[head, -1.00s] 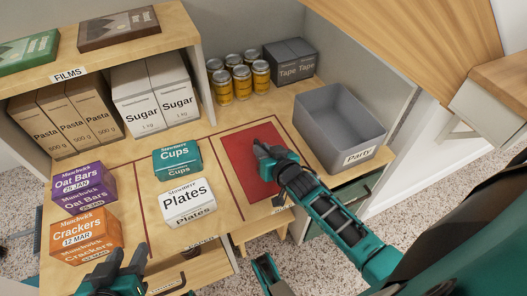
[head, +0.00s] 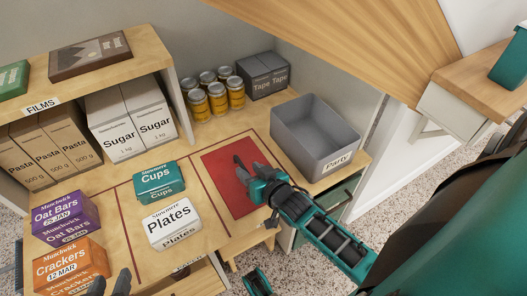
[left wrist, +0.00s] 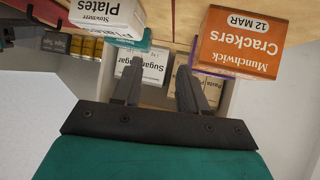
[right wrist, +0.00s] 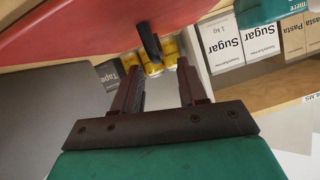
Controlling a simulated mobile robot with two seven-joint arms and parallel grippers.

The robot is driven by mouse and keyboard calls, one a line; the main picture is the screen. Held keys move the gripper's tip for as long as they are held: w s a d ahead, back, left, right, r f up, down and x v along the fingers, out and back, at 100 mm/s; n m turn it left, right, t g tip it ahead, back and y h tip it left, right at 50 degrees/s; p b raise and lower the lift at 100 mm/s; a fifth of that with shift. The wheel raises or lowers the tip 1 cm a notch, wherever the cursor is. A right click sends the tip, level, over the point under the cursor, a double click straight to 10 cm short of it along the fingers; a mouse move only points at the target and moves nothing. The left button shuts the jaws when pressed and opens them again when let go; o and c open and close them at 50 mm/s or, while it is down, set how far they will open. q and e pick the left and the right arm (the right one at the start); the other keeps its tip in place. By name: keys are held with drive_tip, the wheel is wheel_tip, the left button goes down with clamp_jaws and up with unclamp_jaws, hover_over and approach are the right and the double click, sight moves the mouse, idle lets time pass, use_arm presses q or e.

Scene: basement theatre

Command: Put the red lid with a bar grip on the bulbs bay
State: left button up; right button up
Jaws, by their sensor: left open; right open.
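The red lid (head: 217,174) lies flat as a red square on the right part of the shelf board, inside thin dark red lines. It also fills the upper left of the right wrist view (right wrist: 70,30), with its dark bar grip (right wrist: 150,42) sticking out. My right gripper (head: 254,172) is open over the lid; in the right wrist view the grip shows between and beyond its fingers. I cannot tell whether they touch. My left gripper (head: 111,284) is open and empty at the front, by the crackers box (head: 72,264). No bulbs label is readable.
A grey Party bin (head: 338,141) stands right of the lid. Cups (head: 158,181) and Plates (head: 173,223) boxes stand to its left, Oat Bars (head: 65,220) further left. Several cans (head: 215,95) and Tape boxes (head: 263,75) are behind. A wooden sloped panel overhangs the upper right.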

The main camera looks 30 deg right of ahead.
drive_tip(key=p+v, duration=0.2)
drive_tip(key=v, duration=0.5)
drive_tip(key=shift+s+r, duration=0.15)
drive_tip(key=shift+s, duration=0.05)
drive_tip(key=shift+s+a+r, duration=0.15)
drive_tip(key=shift+s, duration=0.1)
use_arm(q)
drive_tip(key=shift+s+a+r, duration=0.4)
drive_tip(key=shift+a, duration=0.05)
use_arm(e)
drive_tip(key=s+a+r+n+g+y, duration=0.2)
drive_tip(key=s+a+r+n, duration=0.2)
drive_tip(key=a, duration=0.4)
drive_tip(key=shift+s+a+n+g+y, duration=0.2)
drive_tip(key=shift+n+g+y, duration=0.2)
drive_tip(key=shift+n, duration=0.1)
use_arm(q)
wheel_tip(320, 180, up, 11)
drive_tip(key=s+a+y+p, duration=0.1)
drive_tip(key=a+p, duration=0.2)
drive_tip(key=p, duration=1.2)
drive_tip(key=shift+s+r, duration=0.15)
drive_tip(key=shift+s, duration=0.05)
use_arm(e)
drive_tip(key=s+d+r, duration=0.1)
drive_tip(key=d+r, duration=0.2)
drive_tip(key=r, duration=0.8)
drive_tip(key=shift+s+h, duration=0.2)
drive_tip(key=shift+h, duration=0.2)
